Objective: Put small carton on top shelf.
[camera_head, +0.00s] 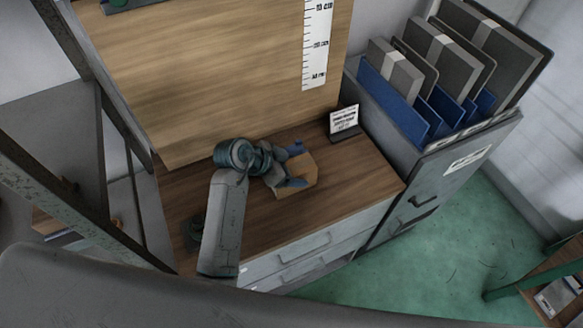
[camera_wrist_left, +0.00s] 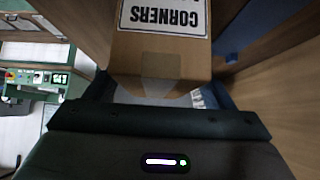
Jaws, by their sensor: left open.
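The small carton (camera_head: 302,179) is a brown cardboard box on the wooden lower top of the drawer unit. In the left wrist view the carton (camera_wrist_left: 160,55) fills the upper middle and bears a white label reading "CORNERS" upside down. My left gripper (camera_head: 296,166) is at the carton, its blue fingers on either side of it. In the left wrist view the left gripper (camera_wrist_left: 160,92) is open, with the carton between its fingers; whether they touch it is unclear. A large wooden board (camera_head: 210,70) stands above; I cannot tell if it is the top shelf. My right gripper is out of view.
A small sign (camera_head: 344,121) stands behind the carton. A grey cabinet (camera_head: 440,180) with blue and grey folders (camera_head: 395,72) stands to the right. A metal frame post (camera_head: 85,60) rises at left. A ruler strip (camera_head: 317,45) is on the board. Green floor lies right.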

